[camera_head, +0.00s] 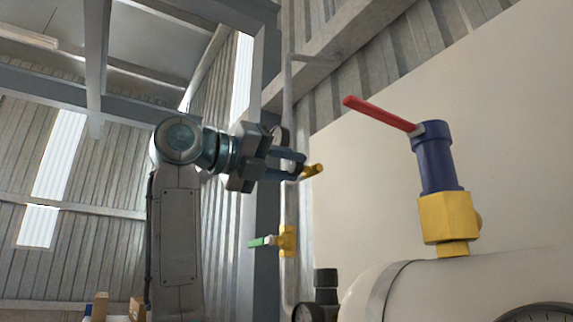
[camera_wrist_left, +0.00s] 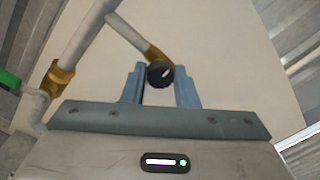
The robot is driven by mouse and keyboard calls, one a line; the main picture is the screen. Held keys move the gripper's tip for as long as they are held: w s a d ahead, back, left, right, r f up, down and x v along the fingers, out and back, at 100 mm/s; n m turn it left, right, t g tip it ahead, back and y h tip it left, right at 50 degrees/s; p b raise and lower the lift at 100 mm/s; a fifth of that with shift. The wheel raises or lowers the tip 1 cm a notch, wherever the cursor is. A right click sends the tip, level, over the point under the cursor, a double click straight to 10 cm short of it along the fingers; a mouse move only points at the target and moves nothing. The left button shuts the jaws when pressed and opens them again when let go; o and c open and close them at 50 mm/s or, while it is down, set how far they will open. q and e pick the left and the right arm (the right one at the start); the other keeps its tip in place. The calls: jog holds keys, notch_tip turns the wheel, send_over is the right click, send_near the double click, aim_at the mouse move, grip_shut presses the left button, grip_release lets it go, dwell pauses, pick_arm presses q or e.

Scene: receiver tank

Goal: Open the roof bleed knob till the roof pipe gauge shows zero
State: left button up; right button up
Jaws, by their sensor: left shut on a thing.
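My right gripper is not in view.
A green-handled valve (camera_head: 287,241) sits lower on the vertical pipe (camera_head: 290,208). A red lever (camera_head: 380,114) on a blue and yellow valve (camera_head: 440,180) stands right. A black-topped part (camera_head: 325,279) and dial gauges (camera_head: 305,313) are at the bottom. The pale tank wall lies behind.

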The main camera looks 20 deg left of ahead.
pick_arm(q)
jog(key=shift+m, duration=0.5)
jog(key=o, duration=1)
jog(key=shift+s+a+f+b, duration=0.15)
jog(key=shift+s+a+b, duration=0.1)
jog(key=shift+s+b, duration=0.15)
jog(key=b+v, duration=0.4)
jog(key=v, duration=0.6)
jog(key=shift+b, duration=0.35)
